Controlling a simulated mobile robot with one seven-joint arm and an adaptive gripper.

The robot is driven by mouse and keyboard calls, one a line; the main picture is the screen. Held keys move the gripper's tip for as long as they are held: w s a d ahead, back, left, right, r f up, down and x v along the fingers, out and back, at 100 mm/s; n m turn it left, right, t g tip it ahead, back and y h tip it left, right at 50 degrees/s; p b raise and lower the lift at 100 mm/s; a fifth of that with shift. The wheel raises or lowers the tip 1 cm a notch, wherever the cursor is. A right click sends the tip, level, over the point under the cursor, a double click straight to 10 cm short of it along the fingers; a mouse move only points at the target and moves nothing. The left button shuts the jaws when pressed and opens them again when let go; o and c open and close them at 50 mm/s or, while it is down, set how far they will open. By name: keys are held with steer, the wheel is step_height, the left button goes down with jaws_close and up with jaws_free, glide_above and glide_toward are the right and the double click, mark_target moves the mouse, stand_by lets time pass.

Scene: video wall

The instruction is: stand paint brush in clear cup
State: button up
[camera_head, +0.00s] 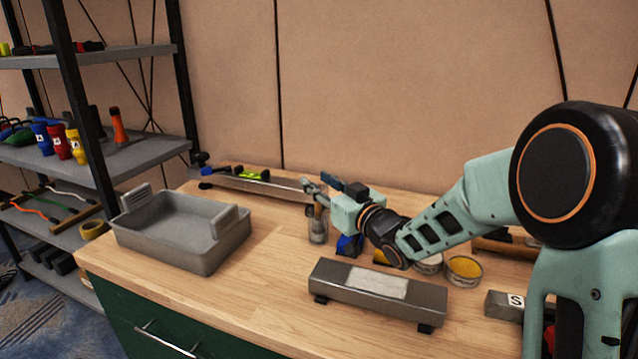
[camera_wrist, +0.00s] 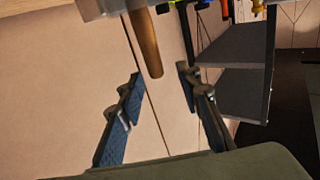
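The clear cup (camera_head: 318,235) stands on the wooden workbench, below my gripper in the head view. The paint brush's brown wooden handle (camera_wrist: 146,45) shows in the wrist view, with its free end near the gap between my fingertips. My gripper (camera_head: 322,187) is above the cup at the arm's end; in the wrist view its two fingers (camera_wrist: 160,76) are spread apart, with a clear gap. The handle does not visibly touch either finger. The brush's other end is out of the wrist picture, and my gripper partly covers this area in the head view.
A grey bin (camera_head: 182,235) is on the bench's left. A metal block (camera_head: 378,291) with a pale label lies in front. Paint tins (camera_head: 464,269) are on the right, partly behind my arm. A shelf rack (camera_head: 145,153) stands at far left. Bare bench lies between bin and block.

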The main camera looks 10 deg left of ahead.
steer(key=v, duration=1.2)
steer(key=shift+r, duration=0.1)
stand_by(0.4)
